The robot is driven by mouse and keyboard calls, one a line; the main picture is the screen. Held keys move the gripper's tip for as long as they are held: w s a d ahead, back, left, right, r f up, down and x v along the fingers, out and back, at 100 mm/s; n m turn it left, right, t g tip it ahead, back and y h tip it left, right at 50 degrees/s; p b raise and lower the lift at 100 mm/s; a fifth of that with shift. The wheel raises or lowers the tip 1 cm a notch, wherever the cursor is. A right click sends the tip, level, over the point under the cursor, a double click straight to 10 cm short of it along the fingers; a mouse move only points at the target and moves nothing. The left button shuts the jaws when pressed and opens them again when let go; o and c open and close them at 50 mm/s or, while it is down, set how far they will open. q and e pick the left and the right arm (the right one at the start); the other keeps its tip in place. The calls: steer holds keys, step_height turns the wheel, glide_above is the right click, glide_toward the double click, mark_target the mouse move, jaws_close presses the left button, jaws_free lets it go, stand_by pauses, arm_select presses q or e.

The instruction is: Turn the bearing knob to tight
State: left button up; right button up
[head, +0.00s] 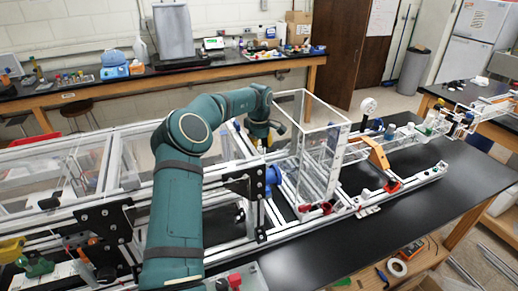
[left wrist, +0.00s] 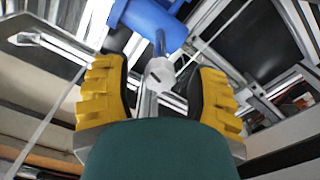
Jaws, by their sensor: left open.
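The likely bearing knob is a small pale grey cap (left wrist: 160,73) with a dark slot, on a thin metal shaft below a blue block (left wrist: 150,20) in the left wrist view. My left gripper (left wrist: 157,82) is open, with one ridged yellow finger on each side of the cap. Gaps show between the cap and both fingers. In the head view my left gripper (head: 264,142) points down beside the clear box on the frame. The knob cannot be made out there. My right gripper is not in view.
The aluminium extrusion frame (head: 420,181) runs along the black table (head: 480,180). A clear-walled box (head: 322,150) stands just right of my left gripper. A blue round part (head: 272,178) sits below it. The table's front right is mostly bare.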

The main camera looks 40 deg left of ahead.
arm_select(q)
steer(key=shift+o, duration=0.3)
jaws_close()
steer(key=shift+m, duration=3)
steer(key=shift+c, duration=0.3)
jaws_free()
